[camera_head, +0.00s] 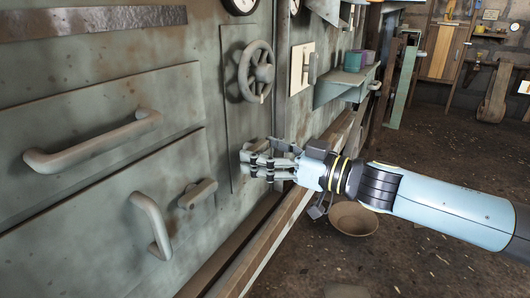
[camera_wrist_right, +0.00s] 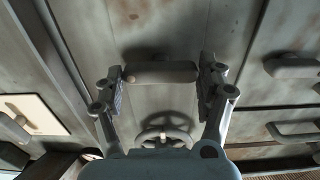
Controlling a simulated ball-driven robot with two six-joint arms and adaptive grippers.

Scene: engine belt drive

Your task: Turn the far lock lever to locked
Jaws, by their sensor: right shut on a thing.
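The far lock lever (camera_wrist_right: 160,73) is a grey, rounded bar on the panel, lying level across the right wrist view. My right gripper (camera_wrist_right: 162,84) has one finger pad at each end of it and is shut on it. In the head view my right gripper (camera_head: 256,163) reaches in from the right to the panel below the handwheel and hides most or all of the far lever. The near lock lever (camera_head: 197,193) is on the panel to the left, clear of the gripper; it also shows in the right wrist view (camera_wrist_right: 292,67). My left gripper is not in view.
A spoked handwheel (camera_head: 256,71) sits just above the gripper. Two bar handles, an upper (camera_head: 95,143) and a lower (camera_head: 151,226), stick out at left. A switch plate (camera_head: 302,67) and a shelf (camera_head: 343,84) lie farther along. A bowl (camera_head: 353,218) is below my arm.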

